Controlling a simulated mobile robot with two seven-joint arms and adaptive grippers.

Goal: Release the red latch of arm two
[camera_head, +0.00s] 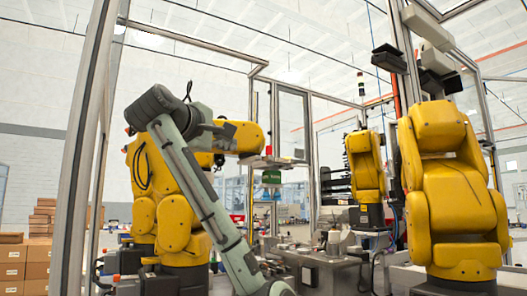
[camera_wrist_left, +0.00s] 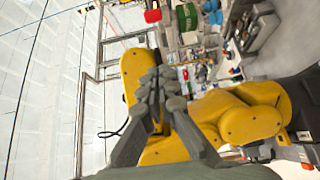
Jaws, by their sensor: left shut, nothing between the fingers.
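A yellow robot arm (camera_head: 172,215) stands at the left of the head view, its forearm reaching right. A small red part (camera_head: 268,150), perhaps the latch, is by the end of that forearm, above a green part (camera_head: 271,177). In the left wrist view the red part (camera_wrist_left: 152,15) and green part (camera_wrist_left: 187,17) are at the top, beyond the fingers. My left gripper (camera_head: 220,130) is in front of the yellow forearm. In the wrist view the gripper (camera_wrist_left: 166,74) is shut and empty, over the yellow arm (camera_wrist_left: 250,122); contact is unclear. My right gripper is out of view.
More yellow arms stand in the middle (camera_head: 366,165) and at the right (camera_head: 452,190). Metal frame posts (camera_head: 85,150) enclose the cell. A grey workbench (camera_head: 325,268) with fixtures is low in the middle. Cardboard boxes (camera_head: 38,260) are stacked at the left.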

